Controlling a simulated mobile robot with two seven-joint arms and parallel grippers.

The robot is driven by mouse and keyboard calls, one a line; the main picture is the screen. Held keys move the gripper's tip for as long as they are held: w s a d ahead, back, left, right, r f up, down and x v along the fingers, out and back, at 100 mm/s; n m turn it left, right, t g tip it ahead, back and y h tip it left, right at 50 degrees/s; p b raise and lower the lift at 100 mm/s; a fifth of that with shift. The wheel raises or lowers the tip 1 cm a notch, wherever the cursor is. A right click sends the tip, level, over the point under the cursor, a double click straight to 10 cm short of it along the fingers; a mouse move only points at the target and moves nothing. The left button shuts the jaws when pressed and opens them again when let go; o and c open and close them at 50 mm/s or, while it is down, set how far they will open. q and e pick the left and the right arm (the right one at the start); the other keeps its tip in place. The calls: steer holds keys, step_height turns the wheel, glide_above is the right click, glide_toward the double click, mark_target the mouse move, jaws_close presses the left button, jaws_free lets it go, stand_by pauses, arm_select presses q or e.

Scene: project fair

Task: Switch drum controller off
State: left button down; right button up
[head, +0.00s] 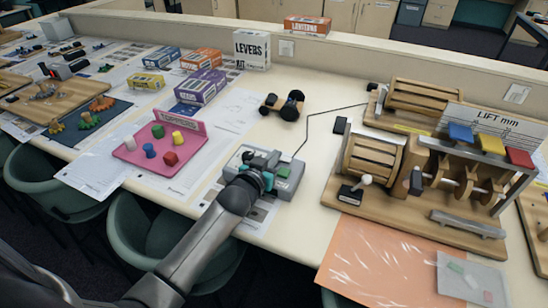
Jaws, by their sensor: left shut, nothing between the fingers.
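A grey control box (291,183) lies near the front edge of the long table, with a green patch on its top. A dark cable runs from it toward the wooden drum machine (372,158) on the right. My left gripper (268,178) is over the top of the box, shut with nothing held. It hides part of the box's top, and I cannot tell whether it touches the box or a switch. The switch's position is not clear. My right gripper is not in view.
A pink tray (128,160) with coloured pegs stands to the left. Boxes, including the white LEVERS box (251,49), and a small wheeled cart (283,104) stand behind. An orange sheet (375,262) lies at the front right. Green chairs (150,240) stand below the edge.

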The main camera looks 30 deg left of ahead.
arm_select(q)
steer(key=shift+f+n, duration=0.4)
steer(key=shift+r, duration=0.1)
steer(key=shift+a+r+p, duration=0.15)
steer(key=shift+r+p, duration=0.4)
steer(key=shift+p, duration=0.15)
steer(key=r+p, duration=0.3)
steer(key=shift+a, duration=0.3)
steer(key=p+v, duration=0.1)
steer(key=v, duration=0.9)
steer(key=shift+a+f, duration=0.2)
steer(key=shift+a, duration=0.05)
